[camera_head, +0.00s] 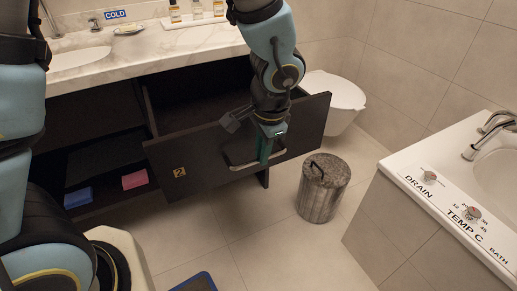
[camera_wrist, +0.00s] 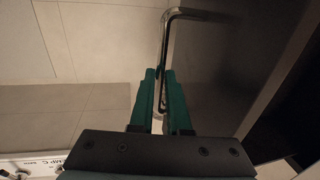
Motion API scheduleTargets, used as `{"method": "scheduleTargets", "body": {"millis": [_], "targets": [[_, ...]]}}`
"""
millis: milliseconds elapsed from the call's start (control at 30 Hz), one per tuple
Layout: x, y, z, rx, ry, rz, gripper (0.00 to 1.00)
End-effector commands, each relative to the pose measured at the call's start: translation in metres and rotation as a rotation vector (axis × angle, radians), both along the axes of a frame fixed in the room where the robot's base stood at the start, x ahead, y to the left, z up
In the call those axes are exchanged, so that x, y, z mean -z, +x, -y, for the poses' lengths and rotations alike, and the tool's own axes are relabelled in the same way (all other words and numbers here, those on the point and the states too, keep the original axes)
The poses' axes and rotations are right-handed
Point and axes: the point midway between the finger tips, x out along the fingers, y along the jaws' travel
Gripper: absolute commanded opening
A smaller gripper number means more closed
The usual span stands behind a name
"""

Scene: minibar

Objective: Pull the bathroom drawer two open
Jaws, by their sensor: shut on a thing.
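The dark bathroom drawer two (camera_head: 220,150) bears a yellow "2" on its front and stands pulled out from under the marble counter, with its dark inside showing. Its metal bar handle (camera_head: 240,165) runs across the front. My gripper (camera_head: 264,150) is at the handle, shut on it with its green fingers. In the wrist view the fingers of my gripper (camera_wrist: 162,90) are on either side of the handle (camera_wrist: 170,22), and the dark drawer front (camera_wrist: 225,65) is at the right. Part of the handle is hidden by the fingers.
A metal bin (camera_head: 323,190) stands on the floor right of the drawer, near its right end. A white toilet (camera_head: 335,92) is behind it. The bathtub (camera_head: 410,185) stands at the right. An open shelf at left holds a blue thing (camera_head: 77,197) and a pink thing (camera_head: 135,179).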

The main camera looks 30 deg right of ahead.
Motion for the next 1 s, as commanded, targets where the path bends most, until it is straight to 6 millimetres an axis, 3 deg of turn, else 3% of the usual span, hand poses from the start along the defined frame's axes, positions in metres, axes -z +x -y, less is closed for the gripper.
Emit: {"method": "scheduleTargets", "body": {"millis": [300,333,600,867,1000], "targets": [[0.0,-0.001,-0.001,-0.001,0.003,0.0,0.0],[0.0,-0.001,-0.001,-0.001,0.003,0.0,0.16],[0.0,0.0,0.0,0.0,0.001,0.0,0.45],[-0.002,-0.001,0.0,0.0,0.0,0.0,0.45],[-0.016,-0.003,0.0,0.0,-0.003,0.001,0.45]]}}
